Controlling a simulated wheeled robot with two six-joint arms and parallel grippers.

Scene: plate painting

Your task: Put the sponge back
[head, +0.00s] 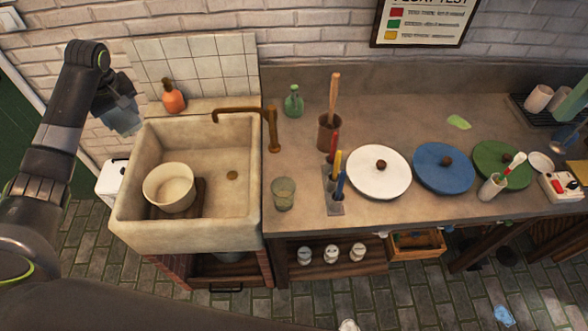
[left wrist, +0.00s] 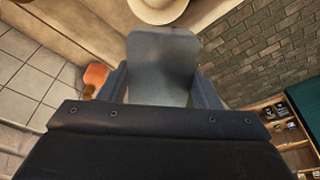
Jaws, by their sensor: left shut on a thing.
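My left gripper (head: 122,122) is raised in the air to the left of the sink, near the brick wall. It is shut on a grey-blue slab with rounded corners (left wrist: 163,60), which I take to be the sponge; its texture is too smooth in the picture to be sure. It also shows faintly below my left wrist in the head view. A flat pale green piece (head: 458,122) lies on the counter at the back right; I cannot tell what it is. My right gripper is not in view.
The stone sink (head: 240,205) holds a cream bowl (head: 170,187). The counter (head: 395,120) carries a green bottle (head: 293,102), a glass (head: 283,193), brushes and white, blue and green plates.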

